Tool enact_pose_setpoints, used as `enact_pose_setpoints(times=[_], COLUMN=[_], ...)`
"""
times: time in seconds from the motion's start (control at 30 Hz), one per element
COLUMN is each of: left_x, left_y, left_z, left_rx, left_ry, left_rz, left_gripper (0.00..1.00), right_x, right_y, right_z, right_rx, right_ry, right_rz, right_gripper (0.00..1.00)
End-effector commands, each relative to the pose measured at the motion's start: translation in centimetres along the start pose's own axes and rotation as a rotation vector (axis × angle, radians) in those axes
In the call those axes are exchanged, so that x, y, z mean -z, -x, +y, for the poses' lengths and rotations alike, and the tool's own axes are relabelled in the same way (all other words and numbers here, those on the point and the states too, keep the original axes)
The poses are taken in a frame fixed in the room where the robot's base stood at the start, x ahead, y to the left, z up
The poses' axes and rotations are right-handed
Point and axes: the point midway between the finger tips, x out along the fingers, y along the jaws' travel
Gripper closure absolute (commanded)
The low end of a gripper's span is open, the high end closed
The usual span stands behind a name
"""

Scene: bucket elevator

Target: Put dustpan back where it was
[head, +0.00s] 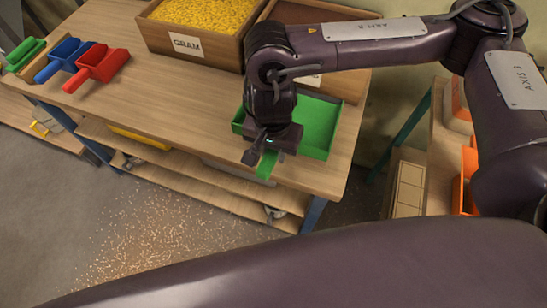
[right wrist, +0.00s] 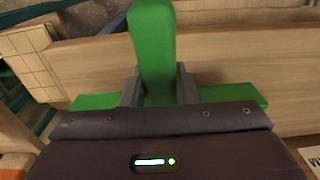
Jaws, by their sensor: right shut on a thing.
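The green dustpan (head: 318,128) is at the right end of the wooden workbench (head: 190,120), partly hidden by my right arm. Its flat handle (head: 266,166) points toward the front edge. My right gripper (head: 268,152) is over the handle and shut on it. In the right wrist view the green handle (right wrist: 153,45) stands between the two fingers (right wrist: 160,88), and parts of the pan show on both sides. I cannot tell whether the pan touches the bench top. My left gripper is not in view.
A GRAM box of yellow grains (head: 205,15) and a brown-filled box (head: 290,12) stand behind. Red (head: 103,64), blue (head: 66,54) and green (head: 26,53) scoops lie at the left. The bench middle is clear. Crumbs (head: 160,235) litter the floor.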

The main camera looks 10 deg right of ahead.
Motion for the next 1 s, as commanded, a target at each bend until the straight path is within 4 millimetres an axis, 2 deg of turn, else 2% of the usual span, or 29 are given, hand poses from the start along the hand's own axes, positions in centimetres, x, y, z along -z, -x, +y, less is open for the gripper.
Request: enact_pose_setpoints(times=[0.33, 0.77, 0.8, 0.97, 1.0], left_x=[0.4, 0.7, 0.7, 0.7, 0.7], left_y=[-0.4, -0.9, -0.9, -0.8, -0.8], left_z=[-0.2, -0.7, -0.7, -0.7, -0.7], left_rx=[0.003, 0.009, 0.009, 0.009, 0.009], left_ry=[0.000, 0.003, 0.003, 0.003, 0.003], left_rz=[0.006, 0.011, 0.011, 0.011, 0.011], left_gripper=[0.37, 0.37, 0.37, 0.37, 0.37], right_x=[-0.2, -0.1, -0.1, -0.1, -0.1], right_y=[-3.9, -4.6, -4.6, -4.5, -4.5], right_z=[0.0, 0.0, 0.0, 0.0, 0.0], right_rx=[-0.001, 0.001, 0.000, 0.000, 0.000], right_ry=[-0.002, 0.000, 0.000, 0.000, 0.000], right_rz=[-0.001, 0.002, 0.001, 0.001, 0.001], right_gripper=[1.00, 1.00, 0.72, 0.51, 0.51])
